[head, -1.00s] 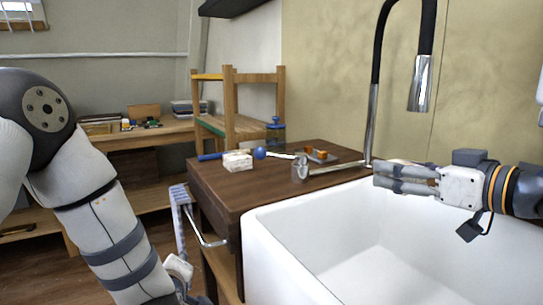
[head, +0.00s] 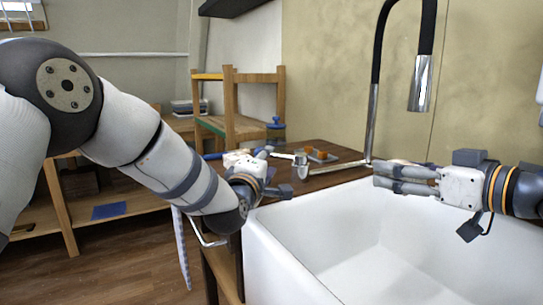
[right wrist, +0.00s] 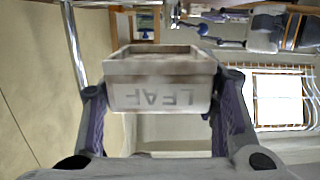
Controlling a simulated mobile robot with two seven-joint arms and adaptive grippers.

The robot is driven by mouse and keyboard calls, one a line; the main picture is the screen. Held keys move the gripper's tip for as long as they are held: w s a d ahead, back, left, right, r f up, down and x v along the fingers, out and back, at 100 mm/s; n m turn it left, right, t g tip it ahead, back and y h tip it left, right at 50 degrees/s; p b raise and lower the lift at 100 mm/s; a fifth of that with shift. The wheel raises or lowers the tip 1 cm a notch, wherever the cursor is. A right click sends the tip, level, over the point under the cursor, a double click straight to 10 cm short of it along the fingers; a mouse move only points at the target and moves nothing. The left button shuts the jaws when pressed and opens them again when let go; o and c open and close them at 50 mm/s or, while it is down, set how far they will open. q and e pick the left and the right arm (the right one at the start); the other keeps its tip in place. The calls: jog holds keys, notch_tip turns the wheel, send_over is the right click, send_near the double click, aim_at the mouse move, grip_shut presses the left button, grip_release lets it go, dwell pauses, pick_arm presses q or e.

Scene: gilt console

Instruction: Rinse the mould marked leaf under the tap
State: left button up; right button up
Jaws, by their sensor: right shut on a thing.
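The pale mould marked LEAF (right wrist: 160,80) sits between the two fingers of my right gripper (right wrist: 160,100), its lettering upside down in the right wrist view. In the head view my right gripper (head: 402,180) is level above the back of the white sink, shut on the mould, which is mostly hidden behind the fingers. The tap (head: 420,84), with a black hose and steel spout, hangs above the right gripper; no water shows. My left gripper (head: 277,170) is over the wooden counter, fingers apart and seemingly empty, beside a white block (head: 233,158).
The white sink (head: 300,262) is empty where visible. The wooden counter (head: 335,178) also holds a metal cup (head: 301,169), orange pieces (head: 319,154) on a small tray and a blue-handled tool (head: 213,156). A wooden rack (head: 229,105) stands behind.

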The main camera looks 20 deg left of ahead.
aim_at(271, 156)
pick_arm(q)
jog(key=w, duration=0.5)
jog(key=shift+w, duration=0.2)
jog(key=shift+r, duration=0.1)
grip_shut()
jog(key=shift+r, duration=0.1)
